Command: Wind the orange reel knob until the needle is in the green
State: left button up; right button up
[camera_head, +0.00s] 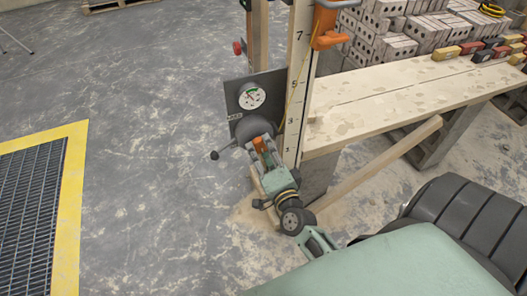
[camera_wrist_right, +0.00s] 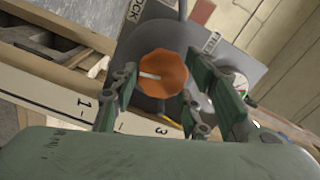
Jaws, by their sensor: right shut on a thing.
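The orange reel knob (camera_head: 260,144) sits on a grey reel beside a tall marked post. My right gripper (camera_head: 265,154) reaches it from the front and is shut on it. In the right wrist view the knob (camera_wrist_right: 163,72) shows between the two green fingers of my right gripper (camera_wrist_right: 160,88), its white mark to the left of centre. The round gauge (camera_head: 252,96) is on a dark plate above the reel, with a green band near the top of its white face. The needle is too small to read surely. My left gripper is out of view.
The numbered post (camera_head: 297,85) stands just right of the reel. A plank bench (camera_head: 375,92) runs right from it, with bricks (camera_head: 390,45) behind. A slanting timber brace (camera_head: 385,160) is below. Open concrete floor lies left, up to a yellow-edged grate (camera_head: 60,200).

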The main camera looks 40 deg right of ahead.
jog(key=shift+f, duration=0.2)
jog(key=o, duration=0.9)
jog(key=shift+o, duration=1.1)
jog(key=shift+r, duration=0.1)
jog(key=shift+s, duration=0.1)
jog(key=v, duration=1.2)
